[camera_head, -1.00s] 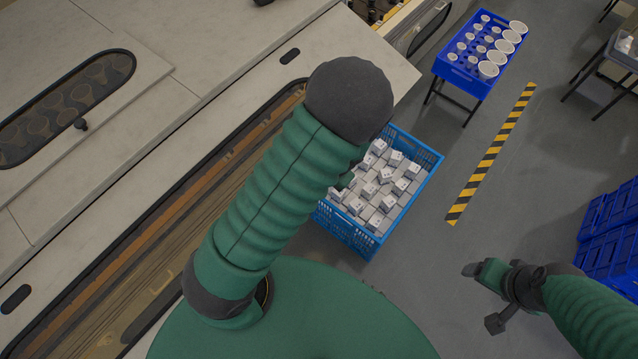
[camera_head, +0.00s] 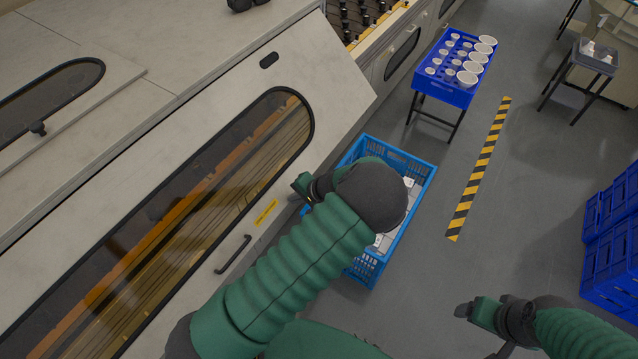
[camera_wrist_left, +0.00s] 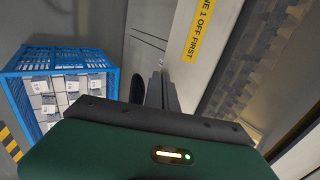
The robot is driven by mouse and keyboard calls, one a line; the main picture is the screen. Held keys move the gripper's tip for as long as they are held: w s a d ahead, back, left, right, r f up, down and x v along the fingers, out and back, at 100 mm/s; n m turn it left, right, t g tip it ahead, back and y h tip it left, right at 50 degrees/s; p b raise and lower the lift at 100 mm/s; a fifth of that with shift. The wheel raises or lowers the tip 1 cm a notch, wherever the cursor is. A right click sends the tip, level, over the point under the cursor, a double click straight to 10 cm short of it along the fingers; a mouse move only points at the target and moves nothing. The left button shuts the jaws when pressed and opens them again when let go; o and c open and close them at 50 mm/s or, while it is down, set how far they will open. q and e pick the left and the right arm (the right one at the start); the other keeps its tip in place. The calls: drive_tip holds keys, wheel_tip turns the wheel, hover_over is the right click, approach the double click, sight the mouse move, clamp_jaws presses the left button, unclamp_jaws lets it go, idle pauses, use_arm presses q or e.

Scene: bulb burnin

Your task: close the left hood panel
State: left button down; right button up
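The left hood panel (camera_head: 170,130) is a pale sloping plate with a long dark window (camera_head: 215,190), a black bar handle (camera_head: 233,255) and a yellow label (camera_head: 265,213). I cannot tell whether its lower edge rests on the machine. My left gripper (camera_head: 299,187) is beside the panel's lower right part, right of the label, apart from the handle. In the left wrist view its dark fingers (camera_wrist_left: 162,92) are close together with nothing seen between them, and the label (camera_wrist_left: 200,28) is just beyond. My right gripper (camera_head: 463,310) hangs over the floor; its fingers are too small to judge.
A blue crate (camera_head: 416,166) of white boxes stands on the floor behind my left arm. A blue tray (camera_head: 447,91) of bulbs stands on a rack farther back. Blue crates (camera_head: 612,235) are stacked at right. The floor around the striped tape (camera_head: 480,170) is clear.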

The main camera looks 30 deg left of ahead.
use_arm(q)
drive_tip(key=a+f+y+b, duration=0.2)
drive_tip(key=a+f+b, duration=0.7)
drive_tip(key=f, duration=0.1)
drive_tip(key=w+a+f+y+b, duration=0.1)
drive_tip(key=a+f+y+b, duration=0.2)
drive_tip(key=a+b, duration=0.8)
drive_tip(key=shift+w+a+f+y, duration=0.15)
drive_tip(key=shift+w+a+y, duration=0.25)
drive_tip(key=shift+a+y, duration=0.65)
drive_tip(key=shift+a+h, duration=0.25)
drive_tip(key=shift+h, duration=0.1)
